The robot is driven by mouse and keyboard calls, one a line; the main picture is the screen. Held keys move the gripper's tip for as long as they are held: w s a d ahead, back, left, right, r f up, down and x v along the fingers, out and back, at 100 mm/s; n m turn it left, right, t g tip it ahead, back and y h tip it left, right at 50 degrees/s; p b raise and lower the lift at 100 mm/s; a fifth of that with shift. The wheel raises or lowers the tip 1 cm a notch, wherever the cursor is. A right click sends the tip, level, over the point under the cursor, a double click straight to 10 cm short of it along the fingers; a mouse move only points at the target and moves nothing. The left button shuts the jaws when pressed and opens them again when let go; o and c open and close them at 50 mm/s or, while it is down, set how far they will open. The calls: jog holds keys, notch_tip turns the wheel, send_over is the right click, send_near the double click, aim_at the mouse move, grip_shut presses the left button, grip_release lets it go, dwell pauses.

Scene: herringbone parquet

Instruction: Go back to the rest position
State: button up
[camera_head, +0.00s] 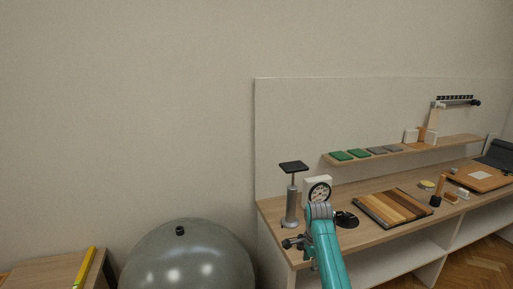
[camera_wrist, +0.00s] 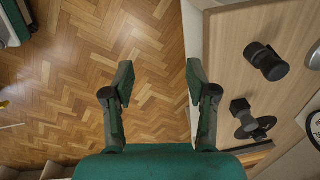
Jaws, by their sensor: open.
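My gripper (camera_wrist: 159,72) is open in the wrist view, its two fingers apart with nothing between them. Herringbone floor shows beyond and between the fingers. The light wooden tabletop edge lies just right of the right finger. In the head view my teal arm (camera_head: 328,255) rises in front of the workbench (camera_head: 380,233). I cannot clearly make out the fingers there.
Dark knobbed items (camera_wrist: 265,62) lie on the bench beside my gripper. A post stand (camera_head: 291,200), a dial gauge (camera_head: 319,192) and a wood sample board (camera_head: 393,208) stand on the bench. A large grey ball (camera_head: 188,260) and a low wooden top (camera_head: 45,272) are left.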

jog(key=s+f+n+t, duration=0.2)
jog(key=s+f, duration=0.4)
jog(key=f, duration=0.4)
jog(key=s+f+n+t, duration=0.1)
jog(key=s+f+n, duration=0.1)
jog(key=s+f, duration=0.65)
jog(key=s+f+n+t, duration=0.2)
jog(key=s+f, duration=0.3)
jog(key=s, duration=0.4)
jog(key=s+f+n+t, duration=0.2)
jog(key=s+f, duration=0.2)
jog(key=s, duration=0.5)
jog(key=s+r+n+t, duration=0.2)
jog(key=s+r, duration=0.3)
jog(key=s, duration=0.5)
jog(key=s+r+n+t, duration=0.15)
jog(key=s+r, duration=0.35)
jog(key=s, duration=0.6)
jog(key=s+r+n+t, duration=0.1)
jog(key=s+r+n, duration=0.1)
jog(key=s+r, duration=0.4)
jog(key=s+r+n+t, duration=0.2)
jog(key=s+r, duration=0.4)
jog(key=r, duration=0.9)
jog(key=shift+n, duration=0.35)
